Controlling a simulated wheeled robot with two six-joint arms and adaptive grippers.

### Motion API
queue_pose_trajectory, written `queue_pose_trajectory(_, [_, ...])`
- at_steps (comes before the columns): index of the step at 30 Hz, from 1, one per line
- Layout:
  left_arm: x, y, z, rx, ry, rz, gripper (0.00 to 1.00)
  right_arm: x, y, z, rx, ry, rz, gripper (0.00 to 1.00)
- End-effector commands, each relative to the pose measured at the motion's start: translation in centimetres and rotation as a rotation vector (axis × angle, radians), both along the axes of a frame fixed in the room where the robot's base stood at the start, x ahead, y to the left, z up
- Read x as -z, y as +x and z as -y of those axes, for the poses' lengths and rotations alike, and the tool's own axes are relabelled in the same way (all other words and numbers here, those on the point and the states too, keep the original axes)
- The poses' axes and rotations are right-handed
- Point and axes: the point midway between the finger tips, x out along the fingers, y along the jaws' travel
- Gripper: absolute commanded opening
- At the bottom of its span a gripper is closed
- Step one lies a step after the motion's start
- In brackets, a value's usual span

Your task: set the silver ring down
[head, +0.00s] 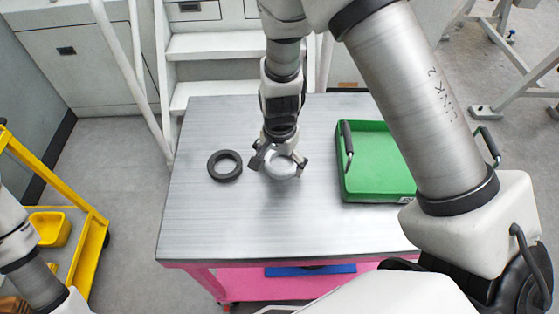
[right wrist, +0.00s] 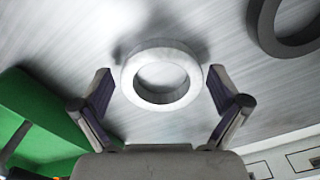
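The silver ring (head: 283,172) lies flat on the metal table, right of a dark ring, and shows whole in the right wrist view (right wrist: 132,83). My right gripper (head: 279,167) points down over it, with a finger on either side. In the right wrist view my right gripper's (right wrist: 161,82) fingers are spread wide, with a narrow gap seen between each finger and the ring. In the head view the gripper hides the ring's far part. My left gripper is out of view; only part of my left arm shows at the lower left.
The dark ring (head: 211,167) lies left of the silver one. A green tray (head: 374,195) with dark handles stands to the right on the table (head: 230,230). White steps (head: 215,45) stand behind, and a yellow cart (head: 88,255) is at the left. The table's front is clear.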

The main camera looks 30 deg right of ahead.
Motion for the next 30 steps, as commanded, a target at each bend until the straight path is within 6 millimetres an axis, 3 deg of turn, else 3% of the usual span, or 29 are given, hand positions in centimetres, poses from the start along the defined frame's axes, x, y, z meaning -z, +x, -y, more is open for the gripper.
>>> queue_pose_trajectory(11, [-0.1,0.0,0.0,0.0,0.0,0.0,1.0,-0.8,0.1,0.0,0.0,0.0,0.004,1.0])
queue_pose_trajectory(24, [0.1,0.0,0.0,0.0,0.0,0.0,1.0,-10.7,0.1,0.0,0.0,0.001,0.004,1.0])
queue_pose_trajectory(30, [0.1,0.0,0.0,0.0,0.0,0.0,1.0,-12.2,0.0,0.0,0.0,0.0,0.0,1.0])
